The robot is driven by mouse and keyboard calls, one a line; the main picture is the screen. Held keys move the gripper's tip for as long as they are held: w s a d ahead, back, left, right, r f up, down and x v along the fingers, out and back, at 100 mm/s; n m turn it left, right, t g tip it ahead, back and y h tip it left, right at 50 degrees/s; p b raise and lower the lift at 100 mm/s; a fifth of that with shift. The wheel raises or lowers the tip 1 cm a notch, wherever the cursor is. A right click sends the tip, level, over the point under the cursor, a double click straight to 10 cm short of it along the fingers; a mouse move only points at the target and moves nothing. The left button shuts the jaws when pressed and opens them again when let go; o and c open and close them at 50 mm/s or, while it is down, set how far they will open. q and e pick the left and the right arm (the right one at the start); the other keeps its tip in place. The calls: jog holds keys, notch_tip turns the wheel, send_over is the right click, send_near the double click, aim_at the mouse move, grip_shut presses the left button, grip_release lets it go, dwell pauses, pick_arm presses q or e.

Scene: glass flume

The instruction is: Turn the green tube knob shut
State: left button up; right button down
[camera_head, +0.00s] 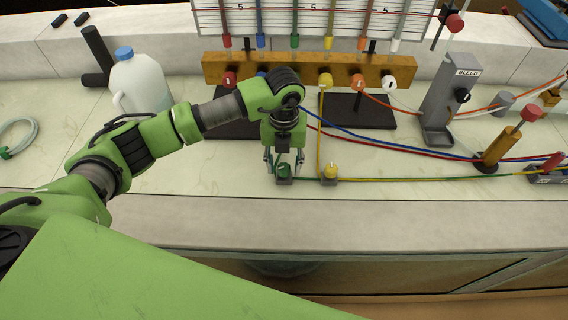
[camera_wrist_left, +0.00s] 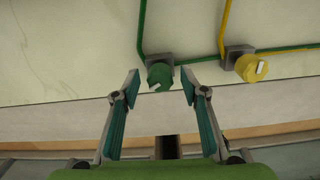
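My left gripper (camera_head: 284,160) is directly over the knob, pointing down. In the wrist view the left gripper's fingers (camera_wrist_left: 160,86) are spread, one on either side of the knob, with gaps between pads and knob. The knob is partly hidden by the gripper in the head view. My right gripper is not in view.
A yellow knob (camera_head: 331,172) stands close to the right, also in the wrist view (camera_wrist_left: 251,68). A wooden manifold (camera_head: 300,70) with coloured knobs stands behind. A white jug (camera_head: 140,85) is at left, a grey BLEED stand (camera_head: 447,100) at right. Coloured tubes cross the bench.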

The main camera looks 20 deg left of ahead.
aim_at(284, 166)
pick_arm(q)
notch_tip(284, 166, up, 12)
dwell(0.7)
jog(key=shift+f, duration=0.1)
dwell(0.3)
